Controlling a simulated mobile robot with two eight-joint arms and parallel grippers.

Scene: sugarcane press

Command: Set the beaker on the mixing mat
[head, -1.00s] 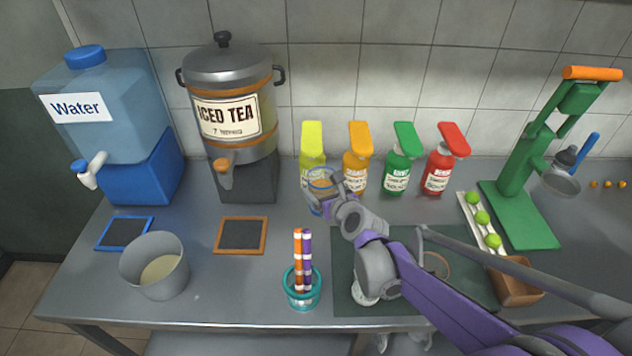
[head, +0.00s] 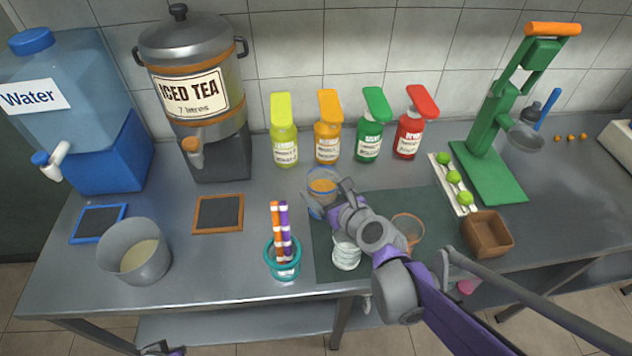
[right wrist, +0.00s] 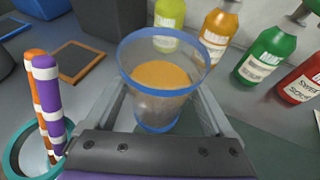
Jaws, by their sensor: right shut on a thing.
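The beaker (head: 322,187) is clear with blue rims and holds orange-tan contents. It is upright between the fingers of my right gripper (head: 335,200), which is shut on it. The beaker also shows in the right wrist view (right wrist: 158,85). The mixing mat (head: 445,222) is a dark green rectangle on the counter. In the head view the beaker overlaps the mat's back left corner; I cannot tell whether its base touches anything. A small dark and purple part, likely my left gripper (head: 160,349), shows at the bottom edge; its jaws are unclear.
A white ribbed jar (head: 346,254) and an orange-rimmed glass (head: 407,228) stand on the mat. A teal holder (head: 283,268) with striped sticks is left of it. Several bottles (head: 327,130) stand behind. A brown bowl (head: 487,234) is at the right.

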